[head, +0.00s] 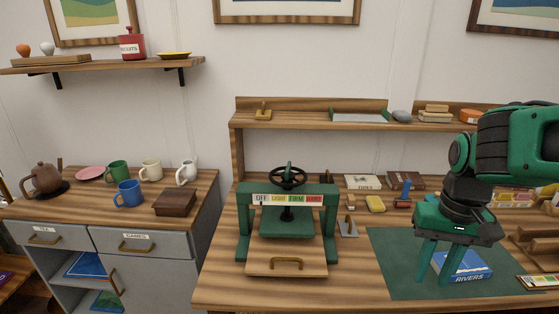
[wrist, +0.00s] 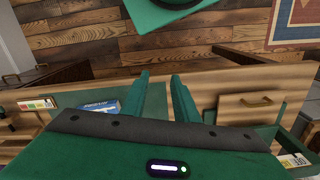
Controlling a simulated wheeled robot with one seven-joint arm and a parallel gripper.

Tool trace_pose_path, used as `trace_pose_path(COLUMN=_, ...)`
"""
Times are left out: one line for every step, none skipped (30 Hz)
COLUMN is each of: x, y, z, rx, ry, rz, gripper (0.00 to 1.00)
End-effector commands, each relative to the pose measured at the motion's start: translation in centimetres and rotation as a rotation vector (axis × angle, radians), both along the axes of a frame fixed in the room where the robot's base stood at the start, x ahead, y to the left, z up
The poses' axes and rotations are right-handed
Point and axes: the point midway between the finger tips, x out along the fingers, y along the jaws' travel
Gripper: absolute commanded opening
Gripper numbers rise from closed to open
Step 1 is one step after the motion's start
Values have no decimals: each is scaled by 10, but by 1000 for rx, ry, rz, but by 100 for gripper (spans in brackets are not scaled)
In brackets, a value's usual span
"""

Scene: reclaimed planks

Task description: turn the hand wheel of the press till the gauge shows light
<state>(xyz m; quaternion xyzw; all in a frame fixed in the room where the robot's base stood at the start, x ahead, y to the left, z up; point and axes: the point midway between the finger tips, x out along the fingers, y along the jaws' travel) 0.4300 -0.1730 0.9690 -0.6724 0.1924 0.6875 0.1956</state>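A green plate (head: 286,224) hangs on the screw under the crossbar. My gripper (head: 434,279) is to the right of the press, pointing down over the green mat, clear of the wheel. In the wrist view its two fingers (wrist: 160,80) stand apart with nothing between them.
A blue book marked RIVERS (head: 478,265) lies on the green mat (head: 395,268), close behind my fingers. A shelf (head: 300,121) runs behind. Mugs stand on the left cabinet.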

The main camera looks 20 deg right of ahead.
Motion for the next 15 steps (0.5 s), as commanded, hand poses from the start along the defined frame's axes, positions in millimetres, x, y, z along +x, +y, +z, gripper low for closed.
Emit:
trace_pose_path(x=0, y=0, z=0, rx=0, ry=0, rz=0, gripper=27)
trace_pose_path(x=0, y=0, z=0, rx=0, ry=0, rz=0, gripper=27)
trace_pose_path(x=0, y=0, z=0, rx=0, ry=0, rz=0, gripper=27)
trace_pose_path(x=0, y=0, z=0, rx=0, ry=0, rz=0, gripper=27)
trace_pose_path(x=0, y=0, z=0, rx=0, ry=0, rz=0, gripper=27)
trace_pose_path(x=0, y=0, z=0, rx=0, ry=0, rz=0, gripper=27)
trace_pose_path(x=0, y=0, z=0, rx=0, ry=0, rz=0, gripper=27)
trace_pose_path(x=0, y=0, z=0, rx=0, ry=0, rz=0, gripper=27)
trace_pose_path(x=0, y=0, z=0, rx=0, ry=0, rz=0, gripper=27)
trace_pose_path(x=0, y=0, z=0, rx=0, ry=0, rz=0, gripper=27)
trace_pose_path(x=0, y=0, z=0, rx=-1, ry=-1, rz=0, gripper=27)
trace_pose_path(x=-6, y=0, z=5, rx=-4, ry=-10, rz=2, gripper=27)
trace_pose_path(x=-6, y=-1, z=9, rx=-10, ry=-17, rz=3, gripper=27)
trace_pose_path(x=-1, y=-3, z=12, rx=-19, ry=-20, rz=4, gripper=27)
trace_pose_path(x=9, y=-5, z=18, rx=-36, ry=-24, rz=7, gripper=27)
